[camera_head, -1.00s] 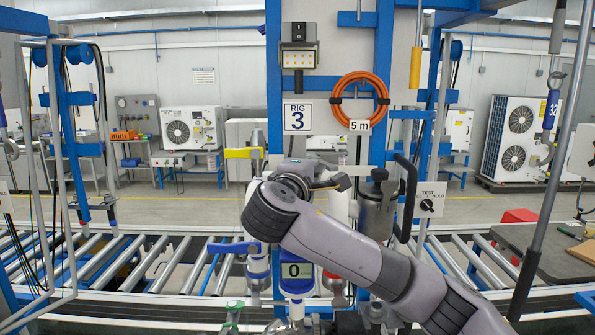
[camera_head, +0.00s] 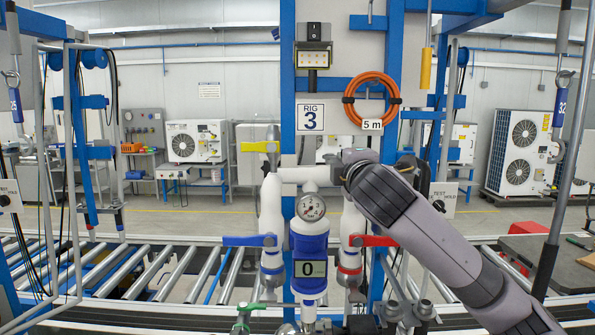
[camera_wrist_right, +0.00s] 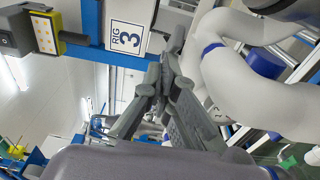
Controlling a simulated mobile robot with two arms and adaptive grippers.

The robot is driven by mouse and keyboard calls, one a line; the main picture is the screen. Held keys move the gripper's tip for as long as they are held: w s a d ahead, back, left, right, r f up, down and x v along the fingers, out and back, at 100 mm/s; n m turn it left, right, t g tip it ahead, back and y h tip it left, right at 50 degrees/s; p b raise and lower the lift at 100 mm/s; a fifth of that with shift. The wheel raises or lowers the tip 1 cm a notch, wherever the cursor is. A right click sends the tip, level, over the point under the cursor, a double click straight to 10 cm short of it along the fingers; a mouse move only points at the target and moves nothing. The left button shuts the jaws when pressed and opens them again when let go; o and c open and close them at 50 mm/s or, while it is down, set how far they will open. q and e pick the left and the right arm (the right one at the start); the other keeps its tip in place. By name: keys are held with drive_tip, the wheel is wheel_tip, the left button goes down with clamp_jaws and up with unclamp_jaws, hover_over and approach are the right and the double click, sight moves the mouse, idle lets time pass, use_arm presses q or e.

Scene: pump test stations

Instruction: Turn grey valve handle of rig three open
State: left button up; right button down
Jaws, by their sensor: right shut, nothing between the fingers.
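The sign also shows in the right wrist view (camera_wrist_right: 127,38). I see yellow (camera_head: 259,147), blue (camera_head: 249,240), red (camera_head: 376,241) and green (camera_head: 243,308) handles; I cannot clearly make out the grey one. In the right wrist view my right gripper (camera_wrist_right: 173,48) is shut and empty, its tips beside the white pipe (camera_wrist_right: 245,75). In the head view my wrist mostly hides it. My left gripper is not in view.
A coiled orange hose (camera_head: 371,99) hangs at the upper right of the rig. A TEST/HOLD switch box (camera_head: 443,198) is just right of my right arm. A roller conveyor (camera_head: 150,270) runs behind the rig. A grey pole (camera_head: 560,160) stands at the right.

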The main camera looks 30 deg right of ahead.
drive_tip(key=shift+s+d+f+n+y, duration=0.1)
drive_tip(key=shift+d+n+y, duration=0.1)
drive_tip(key=shift+d, duration=0.15)
drive_tip(key=shift+s+d+f+n+y, duration=0.1)
drive_tip(key=shift+d+y, duration=0.1)
drive_tip(key=shift+d, duration=0.15)
drive_tip(key=shift+s+d+r, duration=0.1)
drive_tip(key=shift+d+r, duration=0.05)
drive_tip(key=shift+d, duration=0.75)
drive_tip(key=shift+w+d+p, duration=0.25)
drive_tip(key=shift+d+p, duration=0.1)
drive_tip(key=shift+d, duration=0.35)
drive_tip(key=shift+w+d+p, duration=0.15)
drive_tip(key=shift+d+p, duration=0.05)
drive_tip(key=shift+d, duration=0.35)
drive_tip(key=shift+w+d+p, duration=0.15)
drive_tip(key=shift+d+p, duration=0.05)
drive_tip(key=shift+d, duration=0.45)
